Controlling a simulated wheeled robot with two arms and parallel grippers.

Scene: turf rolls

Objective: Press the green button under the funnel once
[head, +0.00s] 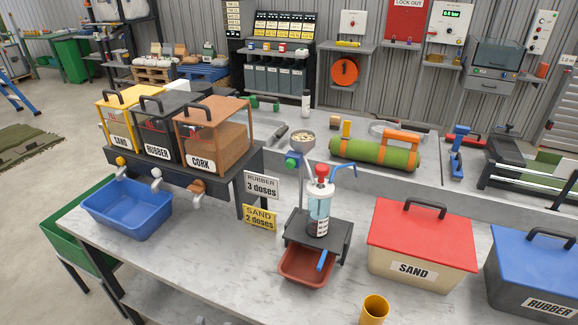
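A small funnel (303,138) with pale grains in it stands on a thin grey post near the middle of the workbench. Just below it is a small blue part with a green round face (290,161), which looks like the green button. It faces left and toward me, and nothing covers it. Neither of my grippers is in view.
Hoppers (213,140) and a blue bin (128,210) are left. A red-lidded sand box (420,240) is right.

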